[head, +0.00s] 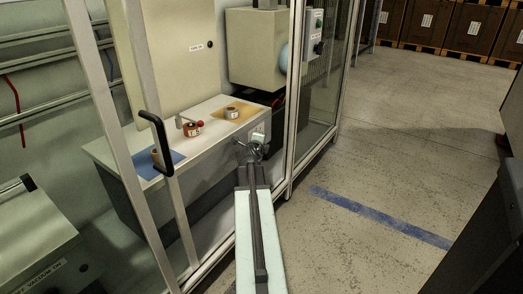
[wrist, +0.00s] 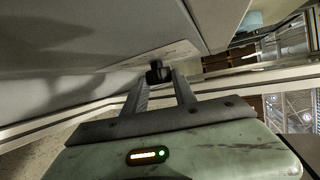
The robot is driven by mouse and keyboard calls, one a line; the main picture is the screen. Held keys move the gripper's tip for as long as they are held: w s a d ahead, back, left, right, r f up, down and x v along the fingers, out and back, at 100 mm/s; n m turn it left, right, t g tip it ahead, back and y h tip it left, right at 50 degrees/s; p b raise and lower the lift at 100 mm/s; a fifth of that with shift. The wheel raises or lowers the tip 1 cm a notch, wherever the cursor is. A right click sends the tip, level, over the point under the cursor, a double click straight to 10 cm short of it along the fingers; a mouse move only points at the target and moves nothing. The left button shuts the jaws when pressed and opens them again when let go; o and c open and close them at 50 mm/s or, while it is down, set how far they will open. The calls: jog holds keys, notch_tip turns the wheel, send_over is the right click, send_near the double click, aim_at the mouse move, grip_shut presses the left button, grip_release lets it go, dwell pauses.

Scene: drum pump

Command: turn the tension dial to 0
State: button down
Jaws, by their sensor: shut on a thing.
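The tension dial (wrist: 158,70) is a small black knob on a pale label plate (wrist: 178,54), on the front of a grey-white bench unit. My gripper (wrist: 160,82) has one finger on each side of the knob and is shut on it. In the head view, my gripper (head: 251,151) reaches to the right end of the bench front, just below the light plate there. The dial itself is mostly hidden by the gripper in that view. The dial's marks and pointer are too small to read.
The bench top (head: 208,109) carries a blue mat (head: 177,157) with a tan roll, a red-and-white item (head: 192,130) and another roll on an orange mat (head: 247,116). Framed guard posts and a black door handle (head: 155,141) stand left of my arm. Open floor lies right.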

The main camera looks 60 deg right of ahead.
jog(key=shift+f+h+b, duration=0.25)
jog(key=shift+h+b, duration=0.25)
jog(key=shift+b, duration=0.3)
jog(key=shift+r, duration=0.15)
jog(key=c, duration=1)
grip_release()
jog(key=shift+a, duration=0.1)
jog(key=p+v, duration=0.1)
jog(key=v, duration=0.6)
jog(key=shift+s+a, duration=0.2)
jog(key=shift+a, duration=0.15)
